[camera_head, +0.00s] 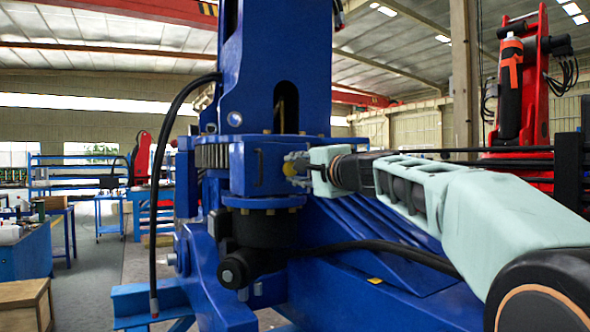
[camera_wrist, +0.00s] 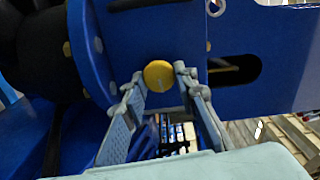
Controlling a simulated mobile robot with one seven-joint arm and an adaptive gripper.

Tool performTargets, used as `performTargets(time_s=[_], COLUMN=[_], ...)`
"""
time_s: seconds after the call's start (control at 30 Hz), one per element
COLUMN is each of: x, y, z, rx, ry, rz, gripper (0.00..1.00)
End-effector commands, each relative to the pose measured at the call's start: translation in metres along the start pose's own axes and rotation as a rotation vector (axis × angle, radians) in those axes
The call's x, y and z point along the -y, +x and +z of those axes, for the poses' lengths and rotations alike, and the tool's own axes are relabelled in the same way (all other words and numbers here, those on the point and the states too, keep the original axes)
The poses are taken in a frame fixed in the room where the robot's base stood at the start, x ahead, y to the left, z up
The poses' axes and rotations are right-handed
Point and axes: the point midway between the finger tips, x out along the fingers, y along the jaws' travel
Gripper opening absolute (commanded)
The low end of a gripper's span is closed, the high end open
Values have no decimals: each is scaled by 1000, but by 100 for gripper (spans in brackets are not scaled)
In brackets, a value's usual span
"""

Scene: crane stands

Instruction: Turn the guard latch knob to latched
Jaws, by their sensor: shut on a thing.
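The guard latch knob is a round yellow knob (camera_wrist: 158,76) on the blue crane body (camera_wrist: 225,30) in the wrist view. My gripper (camera_wrist: 158,80) has one grey finger on each side of it and is shut on the knob. In the head view my gripper (camera_head: 298,168) reaches from the right to the side of the blue crane stand (camera_head: 262,165). The knob is mostly hidden there by the fingers. I cannot tell from the plain round face which way the knob is turned.
A black motor housing (camera_head: 262,240) hangs below the blue joint. A black hose (camera_head: 165,170) loops down on its left. A red crane (camera_head: 530,100) stands behind at the right. Blue workbenches (camera_head: 100,195) and a wooden crate (camera_head: 28,300) stand at the left.

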Motion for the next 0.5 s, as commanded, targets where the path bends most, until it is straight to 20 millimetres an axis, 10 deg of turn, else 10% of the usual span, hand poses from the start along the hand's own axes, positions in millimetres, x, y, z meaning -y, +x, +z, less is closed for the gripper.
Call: performTargets(time_s=[0.5], x=[0], y=[0], z=[0], rx=[-1], ry=[141], rz=[-1], gripper=[2])
